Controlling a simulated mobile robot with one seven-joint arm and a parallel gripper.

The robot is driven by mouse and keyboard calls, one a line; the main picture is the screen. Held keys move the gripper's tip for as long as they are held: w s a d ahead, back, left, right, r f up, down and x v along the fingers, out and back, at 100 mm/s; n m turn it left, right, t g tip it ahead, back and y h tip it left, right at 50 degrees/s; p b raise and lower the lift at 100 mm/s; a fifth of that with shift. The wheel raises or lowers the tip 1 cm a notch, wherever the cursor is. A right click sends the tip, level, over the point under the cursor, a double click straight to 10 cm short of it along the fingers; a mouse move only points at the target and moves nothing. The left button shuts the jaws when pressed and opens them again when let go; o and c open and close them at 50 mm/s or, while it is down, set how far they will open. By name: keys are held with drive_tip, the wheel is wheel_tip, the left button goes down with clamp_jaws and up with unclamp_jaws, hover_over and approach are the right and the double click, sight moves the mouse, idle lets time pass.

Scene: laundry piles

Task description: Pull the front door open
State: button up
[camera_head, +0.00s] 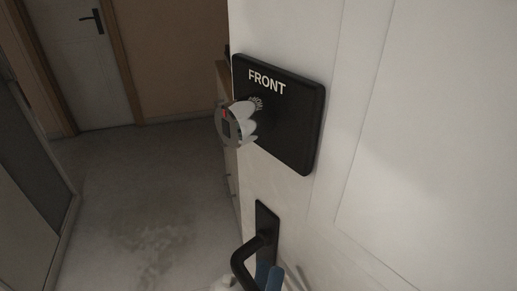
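The white front door (385,150) fills the right side of the view, very close and seen at a steep angle. A black plate marked FRONT (293,125) is fixed to it, with a grey and white knob-like piece (238,124) standing out from the plate. Below is the black door handle (245,263) on a narrow backplate. Blue and pale parts that look like my gripper (268,279) show at the bottom edge, close beside the handle. Most of the gripper is cut off, so I cannot tell whether it touches the handle or how its fingers stand.
A wooden cabinet with drawers (226,165) stands just beyond the door's edge. Grey floor (140,190) lies open to the left. Another white door with a dark handle (80,60) is at the back left, and a dark panel (30,170) stands at the left edge.

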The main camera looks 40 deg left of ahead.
drive_tip(key=b+v, duration=0.2)
drive_tip(key=v, duration=1)
drive_tip(key=shift+s+f, duration=0.2)
drive_tip(key=shift+s, duration=0.05)
drive_tip(key=shift+d, duration=0.1)
